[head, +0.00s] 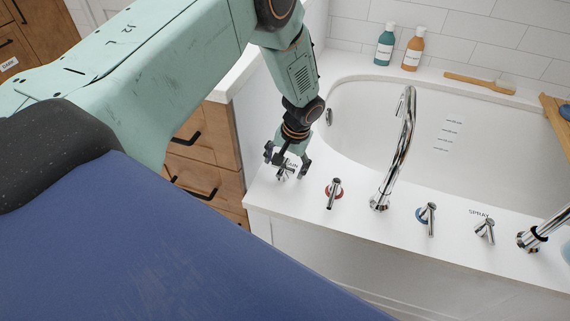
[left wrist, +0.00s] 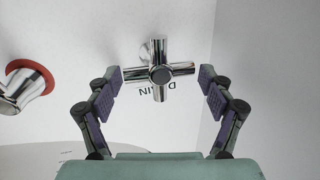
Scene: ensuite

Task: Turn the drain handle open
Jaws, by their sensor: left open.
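The drain handle (left wrist: 160,73) is a chrome cross-shaped knob on the white tub deck, with a partly covered "DRAIN" label beside it in the left wrist view. In the head view the drain handle (head: 285,171) is at the deck's left end, partly hidden by my gripper. My left gripper (head: 288,168) is over it, pointing down. In the left wrist view my left gripper (left wrist: 162,83) is open, with one purple-padded finger on each side of the handle. The left finger is close to the handle's left arm; contact cannot be told. My right gripper is not in view.
A red-ringed tap handle (head: 334,192) stands just right of the drain handle. Beyond are the tall faucet (head: 398,150), a blue-ringed handle (head: 429,218), the spray handle (head: 485,231) and the white bathtub (head: 440,125). Bottles (head: 413,48) and a brush (head: 480,84) sit on the back rim.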

